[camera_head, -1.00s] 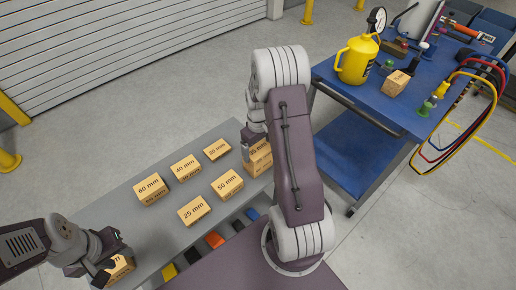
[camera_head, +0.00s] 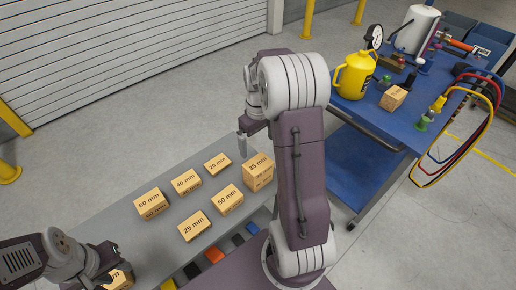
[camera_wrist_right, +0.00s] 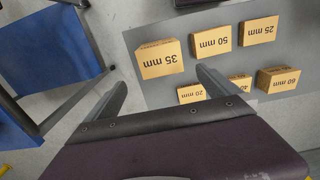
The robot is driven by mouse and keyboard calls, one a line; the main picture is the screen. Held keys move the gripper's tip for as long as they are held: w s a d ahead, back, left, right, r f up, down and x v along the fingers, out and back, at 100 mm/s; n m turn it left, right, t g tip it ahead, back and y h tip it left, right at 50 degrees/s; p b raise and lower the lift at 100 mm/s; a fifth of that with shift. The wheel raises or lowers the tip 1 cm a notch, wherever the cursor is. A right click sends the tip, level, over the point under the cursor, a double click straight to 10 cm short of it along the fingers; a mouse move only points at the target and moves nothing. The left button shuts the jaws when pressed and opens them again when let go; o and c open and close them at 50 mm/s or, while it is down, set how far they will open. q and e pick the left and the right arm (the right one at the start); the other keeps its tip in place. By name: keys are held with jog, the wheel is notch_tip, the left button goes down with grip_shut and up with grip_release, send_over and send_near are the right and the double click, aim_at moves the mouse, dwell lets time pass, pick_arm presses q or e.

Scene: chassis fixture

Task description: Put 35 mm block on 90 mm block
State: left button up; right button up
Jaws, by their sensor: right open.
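The block with 35 mm on top (camera_head: 258,170) stands at the right end of the grey table, taller than its neighbours. It also shows in the right wrist view (camera_wrist_right: 162,62). I cannot tell whether it is one block or rests on another. No 90 mm label is readable. My right gripper (camera_head: 243,143) is open and empty, apart from this block, above and behind it; its fingers show in the wrist view (camera_wrist_right: 165,80). My left gripper (camera_head: 100,272) is at the lower left, by a block (camera_head: 120,280) with a partly hidden label; its grip is unclear.
Blocks marked 60 mm (camera_head: 151,203), 40 mm (camera_head: 186,182), 20 mm (camera_head: 217,164), 25 mm (camera_head: 194,226) and 50 mm (camera_head: 228,199) sit on the grey table (camera_head: 110,218). A blue cart (camera_head: 400,125) at right carries a yellow jug (camera_head: 354,75) and a block (camera_head: 393,98).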

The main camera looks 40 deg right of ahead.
jog(key=s+a+f, duration=0.1)
jog(key=s+a, duration=0.4)
jog(key=a, duration=0.2)
jog(key=s+a+f+m+t, duration=0.1)
jog(key=s+a+f, duration=0.1)
jog(key=s+a, duration=0.4)
jog(key=a, duration=0.2)
jog(key=shift+a, duration=0.3)
jog(key=shift+s+a, duration=0.1)
jog(key=shift+s, duration=0.05)
